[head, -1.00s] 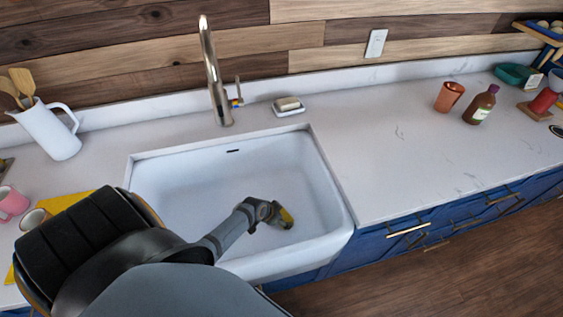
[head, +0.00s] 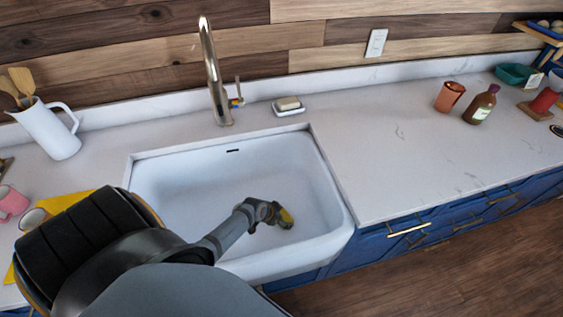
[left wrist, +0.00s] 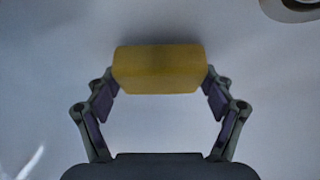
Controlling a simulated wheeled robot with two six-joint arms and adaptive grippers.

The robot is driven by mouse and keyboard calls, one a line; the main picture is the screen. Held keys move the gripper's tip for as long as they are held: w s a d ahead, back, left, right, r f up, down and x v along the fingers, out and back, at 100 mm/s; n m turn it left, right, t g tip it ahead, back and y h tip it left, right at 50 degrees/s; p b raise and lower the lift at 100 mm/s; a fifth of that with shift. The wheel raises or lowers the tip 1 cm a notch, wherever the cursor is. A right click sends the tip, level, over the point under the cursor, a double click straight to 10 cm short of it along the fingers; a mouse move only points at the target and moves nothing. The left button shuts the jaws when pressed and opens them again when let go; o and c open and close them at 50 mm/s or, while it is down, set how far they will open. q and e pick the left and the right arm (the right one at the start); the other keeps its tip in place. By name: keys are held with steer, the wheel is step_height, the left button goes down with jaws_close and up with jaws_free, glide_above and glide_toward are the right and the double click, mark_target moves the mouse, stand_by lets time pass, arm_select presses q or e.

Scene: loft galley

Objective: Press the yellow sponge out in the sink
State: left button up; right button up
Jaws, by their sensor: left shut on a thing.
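The yellow sponge (left wrist: 158,69) is between the two fingers of my left gripper (left wrist: 160,88) in the left wrist view. The fingers touch it at both ends, so the gripper is shut on it. In the head view my left gripper (head: 272,213) reaches down inside the white sink (head: 165,185), and a bit of yellow sponge (head: 286,215) shows at its tip. I cannot tell whether the sponge touches the sink bottom. The drain (left wrist: 298,5) shows at the top right of the left wrist view. My right gripper is not in view.
A tall faucet (head: 212,75) stands behind the sink, with a soap dish (head: 289,110) to its right. A white jug (head: 50,132) with wooden utensils and a pink mug (head: 12,203) stand left. A copper cup (head: 449,97) and brown bottle (head: 481,105) stand right. The counter just right of the sink is clear.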

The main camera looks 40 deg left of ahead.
mark_target(285, 213)
arm_select(q)
steer(key=shift+f+b, duration=0.35)
steer(key=shift+f, duration=0.1)
stand_by(0.3)
steer(key=shift+s+f, duration=0.25)
steer(key=shift+s, duration=0.1)
stand_by(1.4)
steer(key=r+p, duration=0.4)
steer(key=r, duration=0.1)
steer(key=shift+w+p, duration=0.25)
steer(key=shift+p, duration=0.05)
step_height(285, 213, up, 6)
steer(key=p, duration=0.5)
steer(key=shift+f, duration=0.3)
steer(key=shift+w, duration=0.1)
